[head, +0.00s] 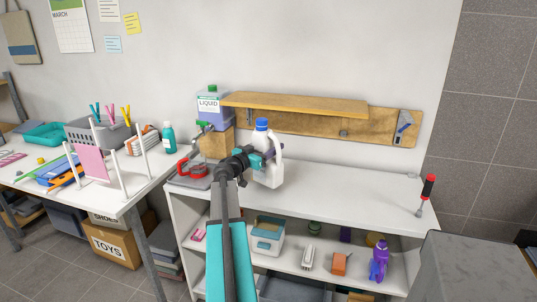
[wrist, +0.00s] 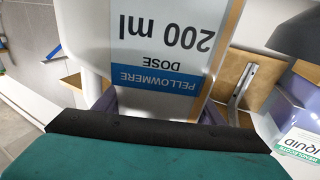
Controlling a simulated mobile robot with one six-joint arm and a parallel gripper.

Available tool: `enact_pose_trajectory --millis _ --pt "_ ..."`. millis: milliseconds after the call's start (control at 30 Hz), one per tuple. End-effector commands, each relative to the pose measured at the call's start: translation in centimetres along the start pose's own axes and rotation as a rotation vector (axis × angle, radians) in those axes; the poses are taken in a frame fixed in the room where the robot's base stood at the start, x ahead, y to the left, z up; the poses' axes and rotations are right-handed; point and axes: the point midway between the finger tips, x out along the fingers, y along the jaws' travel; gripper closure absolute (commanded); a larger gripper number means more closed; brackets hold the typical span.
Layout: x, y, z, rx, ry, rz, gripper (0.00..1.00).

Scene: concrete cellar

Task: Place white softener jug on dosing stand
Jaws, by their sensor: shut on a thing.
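The white softener jug (head: 271,172) has a blue cap and a side handle and is upright over the white counter. My gripper (head: 262,156) is shut on it from the left. I cannot tell whether its base touches the counter. In the wrist view the jug's label (wrist: 160,45), upside down, reads "PELLOWMERE DOSE 200 ml", between my gripper's purple fingers (wrist: 160,108). A wooden block (head: 214,144), possibly the dosing stand, is left of the jug. A lilac liquid jug (head: 209,106) with a green cap stands on it; its label also shows in the wrist view (wrist: 302,146).
A red cup-like thing (head: 192,168) is on the counter's left end, near the block. A wooden wall shelf (head: 295,104) hangs behind the jug. The counter (head: 345,190) between jug and screwdriver is clear.

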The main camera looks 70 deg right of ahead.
Motion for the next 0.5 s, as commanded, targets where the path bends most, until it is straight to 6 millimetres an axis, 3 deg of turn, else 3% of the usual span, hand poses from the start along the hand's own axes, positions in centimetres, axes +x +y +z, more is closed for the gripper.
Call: enact_pose_trajectory --millis 500 --pt "-0.2 0.0 3.0 -0.001 0.003 0.001 0.92"
